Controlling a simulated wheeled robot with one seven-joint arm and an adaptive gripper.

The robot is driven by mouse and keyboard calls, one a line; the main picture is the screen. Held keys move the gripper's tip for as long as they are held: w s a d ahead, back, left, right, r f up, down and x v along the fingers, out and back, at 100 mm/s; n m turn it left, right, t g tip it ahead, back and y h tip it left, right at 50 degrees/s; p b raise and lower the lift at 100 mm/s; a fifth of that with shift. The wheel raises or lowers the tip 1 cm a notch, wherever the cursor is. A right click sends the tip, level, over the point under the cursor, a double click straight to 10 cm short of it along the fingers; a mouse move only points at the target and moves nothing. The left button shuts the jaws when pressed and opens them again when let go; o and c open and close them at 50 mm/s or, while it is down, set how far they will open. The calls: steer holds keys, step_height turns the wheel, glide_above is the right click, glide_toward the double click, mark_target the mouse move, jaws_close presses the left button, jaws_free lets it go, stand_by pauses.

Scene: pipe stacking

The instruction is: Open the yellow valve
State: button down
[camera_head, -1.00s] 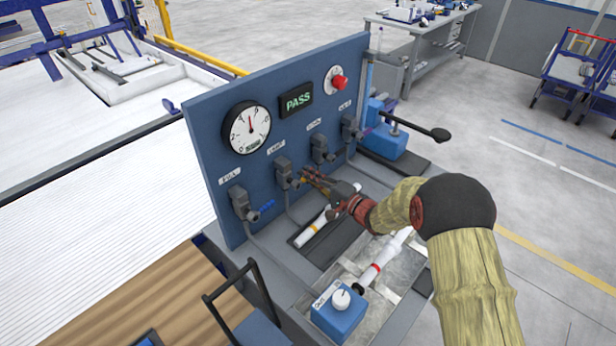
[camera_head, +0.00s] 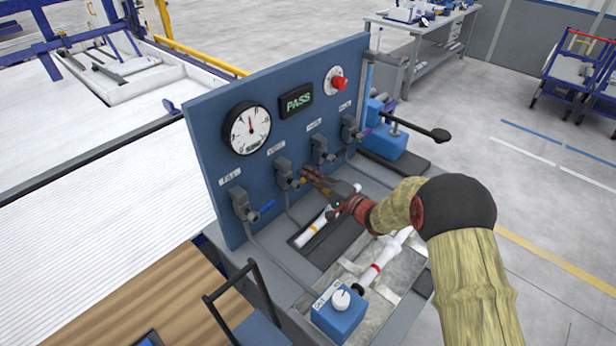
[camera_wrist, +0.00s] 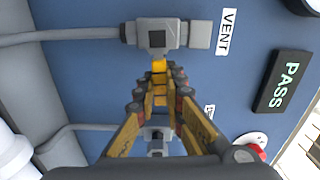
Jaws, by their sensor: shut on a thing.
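The yellow valve handle (camera_wrist: 159,67) shows in the wrist view between my fingertips, just beside the grey valve body (camera_wrist: 156,38) labelled VENT. My gripper (camera_wrist: 159,82) is shut on this handle, and its fingers cover most of it. In the head view my gripper (camera_head: 307,175) reaches in from the right to the second valve from the left (camera_head: 287,171) on the blue panel. The handle itself is mostly hidden there by the fingers.
White pipes (camera_head: 378,268) lie below. A blue box with a white knob (camera_head: 340,308) stands in front.

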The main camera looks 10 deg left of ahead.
mark_target(297, 182)
steer(key=n, duration=0.1)
steer(key=r+n, duration=0.1)
steer(key=n, duration=0.1)
steer(key=shift+s+r+n+p, duration=0.2)
steer(key=shift+r+n+p, duration=0.1)
steer(key=shift+n+p, duration=0.1)
steer(key=n, duration=0.1)
steer(key=s+r+n, duration=0.1)
steer(key=n, duration=0.1)
steer(key=a+r+n, duration=0.1)
steer(key=n, duration=0.1)
steer(key=shift+s, duration=0.15)
steer(key=n, duration=0.1)
steer(key=s+n+b, duration=0.1)
steer(key=n, duration=0.1)
steer(key=n+b, duration=0.1)
steer(key=n, duration=0.1)
steer(key=shift+s+a+r, duration=0.3)
steer(key=shift+a+r, duration=0.05)
steer(key=shift+a, duration=0.05)
steer(key=shift+s+a+r+n+b, duration=0.15)
steer(key=shift+s+n+b, duration=0.15)
steer(key=shift+n, duration=0.3)
steer(key=shift+s+a+f+n+b, duration=0.15)
steer(key=shift+n+b, duration=0.2)
steer(key=shift+n, duration=0.25)
steer(key=shift+s+a+r+n+b, duration=0.15)
steer(key=shift+s+n+b, duration=0.15)
steer(key=shift+n, duration=0.3)
